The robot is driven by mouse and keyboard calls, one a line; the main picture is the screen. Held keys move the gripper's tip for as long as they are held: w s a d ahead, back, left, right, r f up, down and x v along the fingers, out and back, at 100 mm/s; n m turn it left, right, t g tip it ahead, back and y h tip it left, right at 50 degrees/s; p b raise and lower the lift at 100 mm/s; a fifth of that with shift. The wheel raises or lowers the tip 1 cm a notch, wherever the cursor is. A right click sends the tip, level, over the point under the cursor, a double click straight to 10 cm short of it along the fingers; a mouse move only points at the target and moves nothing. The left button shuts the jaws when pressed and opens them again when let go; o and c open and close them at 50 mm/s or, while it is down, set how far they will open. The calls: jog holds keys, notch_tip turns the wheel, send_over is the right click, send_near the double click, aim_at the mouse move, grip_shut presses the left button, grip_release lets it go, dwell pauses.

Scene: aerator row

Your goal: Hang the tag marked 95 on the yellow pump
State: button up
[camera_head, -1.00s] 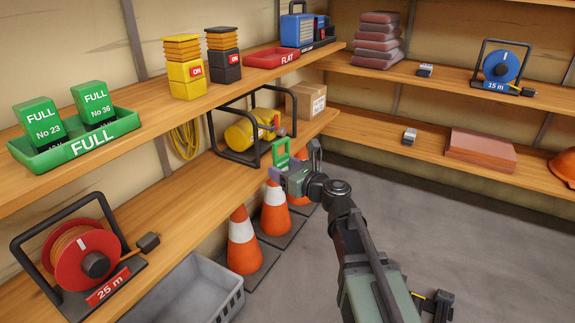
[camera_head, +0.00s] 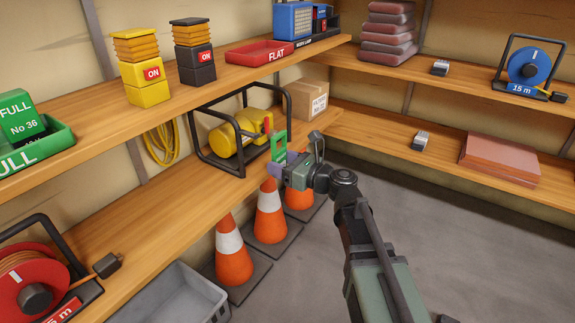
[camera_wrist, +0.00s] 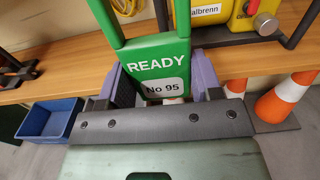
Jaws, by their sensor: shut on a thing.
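My gripper (camera_head: 284,169) is shut on a green tag (camera_wrist: 155,62) that reads "READY" and "No 95". The tag (camera_head: 279,147) is upright, with its open-looking green loop pointing up; the top of the loop is cut off in the wrist view. The yellow pump (camera_head: 224,139) lies in a black tube frame on the lower left shelf. The tag is at the front right of the pump in the head view, apart from it as far as I can tell. In the wrist view the pump's yellow body (camera_wrist: 240,24) shows at the upper right, with a label ending "albrenn".
Orange cones (camera_head: 233,262) stand on the floor below the shelf edge, beside a grey crate (camera_head: 172,296). A cardboard box (camera_head: 308,100) is behind the pump. The upper shelf (camera_head: 215,84) overhangs it, carrying yellow and black lamps and a red "FLAT" tray (camera_head: 260,53). The floor at right is clear.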

jog(key=f+b+x, duration=0.1)
jog(key=x, duration=0.8)
jog(key=shift+w+a+f, duration=0.15)
jog(key=shift+w+f, duration=0.05)
jog(key=shift+f, duration=0.1)
dwell(0.7)
jog(key=o, duration=0.9)
jog(key=shift+c, duration=0.3)
jog(key=shift+v, duration=4.55)
